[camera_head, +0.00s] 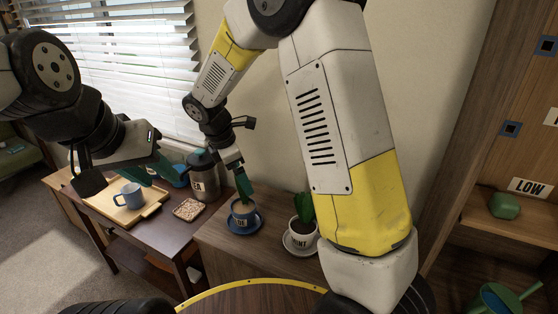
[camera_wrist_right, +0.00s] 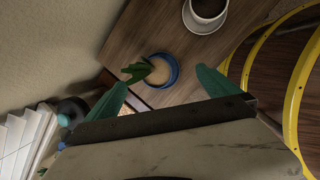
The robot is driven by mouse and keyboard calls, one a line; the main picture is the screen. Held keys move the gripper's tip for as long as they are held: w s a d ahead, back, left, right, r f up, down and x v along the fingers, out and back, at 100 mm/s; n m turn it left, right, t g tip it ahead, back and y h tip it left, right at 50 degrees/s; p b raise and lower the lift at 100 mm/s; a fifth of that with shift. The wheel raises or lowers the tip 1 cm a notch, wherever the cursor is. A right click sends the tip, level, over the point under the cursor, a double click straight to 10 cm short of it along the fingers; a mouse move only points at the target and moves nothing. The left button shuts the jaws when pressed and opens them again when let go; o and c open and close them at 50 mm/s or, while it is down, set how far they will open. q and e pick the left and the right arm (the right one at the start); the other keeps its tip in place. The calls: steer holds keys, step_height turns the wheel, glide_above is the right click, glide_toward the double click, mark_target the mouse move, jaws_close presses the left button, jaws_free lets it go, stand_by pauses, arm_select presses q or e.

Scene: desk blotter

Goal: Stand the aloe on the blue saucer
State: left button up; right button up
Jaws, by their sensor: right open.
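In the right wrist view the pot's pale soil (camera_wrist_right: 158,72) and the dark green aloe leaves (camera_wrist_right: 137,70) show between and beyond the fingers. My right gripper (camera_head: 243,186) is open just above the pot, its teal fingers apart and holding nothing. The finger hides part of the plant in the head view. My left gripper (camera_head: 147,172) is open and empty over the side table.
A white MINT pot (camera_head: 300,240) on a white saucer (camera_head: 290,250) stands right of the aloe. The side table holds a wooden tray (camera_head: 102,204), a blue mug (camera_head: 131,196), a coaster (camera_head: 188,209) and a grey canister (camera_head: 203,170). Shelves with a LOW sign (camera_head: 529,187) stand at right.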

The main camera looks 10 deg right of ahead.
steer(key=s+d+r+m+y, duration=0.3)
steer(key=s+d+r+m, duration=0.65)
steer(key=r, duration=0.25)
steer(key=s+d+r+m+t+y, duration=0.1)
steer(key=s+d+r+m+t, duration=0.1)
steer(key=s+m, duration=0.3)
steer(key=s+d+r+m+t+y, duration=0.1)
steer(key=s+d+r+m, duration=0.1)
steer(key=s+m, duration=0.4)
steer(key=shift+s+d+r+t, duration=0.3)
steer(key=shift+s+d+t, duration=0.1)
steer(key=shift+s, duration=0.4)
